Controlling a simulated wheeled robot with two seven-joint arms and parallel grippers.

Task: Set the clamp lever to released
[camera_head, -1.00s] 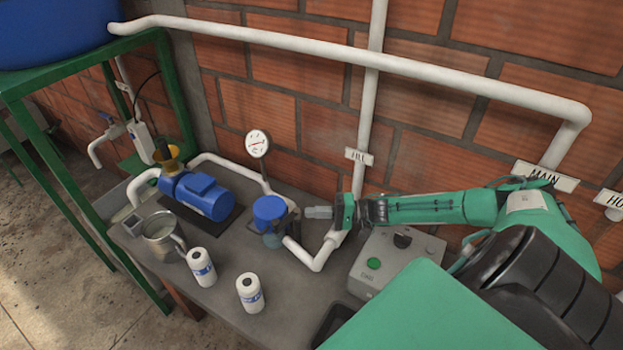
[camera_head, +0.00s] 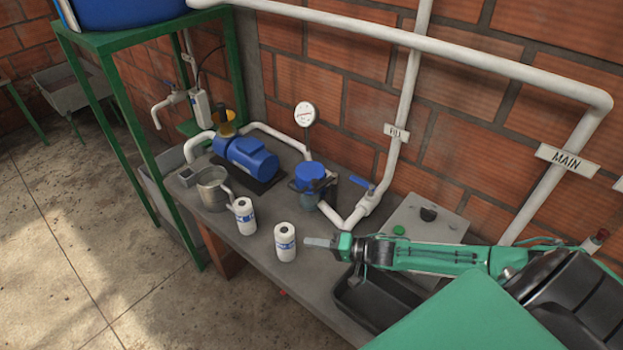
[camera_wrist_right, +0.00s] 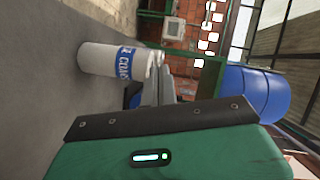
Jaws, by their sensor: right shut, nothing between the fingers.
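The strainer with a blue lid (camera_head: 311,171) stands on the bench, joined to white pipes. A dark clamp band (camera_head: 300,187) shows around it below the lid; which part is its lever, and how it is set, is too small to tell. My right gripper (camera_head: 308,242) is shut and empty. It points left, in front of the strainer in the picture and close to the right-hand white bottle (camera_head: 285,243), apart from the clamp. In the right wrist view the shut fingers (camera_wrist_right: 157,85) point towards a labelled white bottle (camera_wrist_right: 98,60). My left gripper is not in view.
A blue pump (camera_head: 245,157), metal jug (camera_head: 212,188) and second white bottle (camera_head: 245,216) stand to the left. A blue-handled valve (camera_head: 359,182), gauge (camera_head: 304,115) and grey control box (camera_head: 420,222) are near the strainer. A black tray (camera_head: 365,302) lies under my right arm.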

